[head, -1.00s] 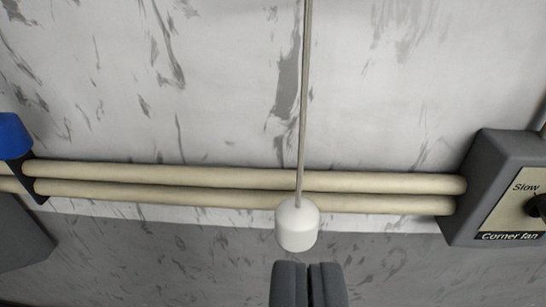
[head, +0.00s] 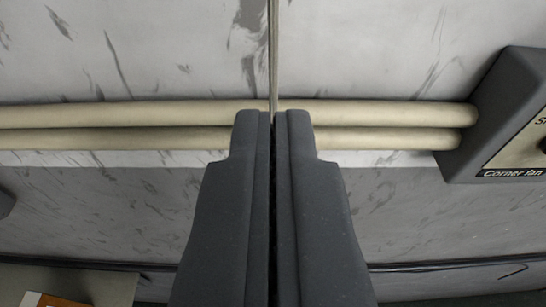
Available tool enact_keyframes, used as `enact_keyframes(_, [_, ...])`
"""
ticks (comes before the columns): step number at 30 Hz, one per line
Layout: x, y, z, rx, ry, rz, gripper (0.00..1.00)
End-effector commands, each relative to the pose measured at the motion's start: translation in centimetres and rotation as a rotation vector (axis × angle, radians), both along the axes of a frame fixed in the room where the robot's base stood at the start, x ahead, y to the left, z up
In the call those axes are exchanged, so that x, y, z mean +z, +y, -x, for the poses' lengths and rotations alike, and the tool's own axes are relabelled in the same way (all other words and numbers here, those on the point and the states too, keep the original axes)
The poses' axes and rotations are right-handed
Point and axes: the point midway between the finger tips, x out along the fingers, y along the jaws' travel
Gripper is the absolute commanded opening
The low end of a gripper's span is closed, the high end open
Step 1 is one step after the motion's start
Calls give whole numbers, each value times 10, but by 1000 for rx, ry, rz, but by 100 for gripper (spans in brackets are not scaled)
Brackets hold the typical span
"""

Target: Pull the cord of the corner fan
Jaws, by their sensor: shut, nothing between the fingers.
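The thin pale cord (head: 273,55) hangs down from the top of the head view and meets the line between my fingertips. Its white end knob is not visible now; my gripper covers the area below the cord. My gripper (head: 273,118) is shut and empty, pointing up the picture, with its tips in front of the pipes. Whether the tips touch the cord cannot be told. The grey corner fan box (head: 480,120) with its "Corner fan" label is at the right edge, partly cut off.
Two cream pipes (head: 120,115) run across the wall behind my gripper into the fan box. A dark cable (head: 440,266) runs along lower down. A beige surface with an orange and white item (head: 50,300) shows at bottom left. The wall beside the cord is clear.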

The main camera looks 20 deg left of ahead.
Motion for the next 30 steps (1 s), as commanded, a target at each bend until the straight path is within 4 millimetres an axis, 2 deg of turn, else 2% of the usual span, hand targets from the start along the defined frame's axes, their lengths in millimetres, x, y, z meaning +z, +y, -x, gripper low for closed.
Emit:
enact_keyframes(12, [-10,13,-41,0,0,2,0])
enact_keyframes(30, [-32,12,-37,2,-1,-1,0])
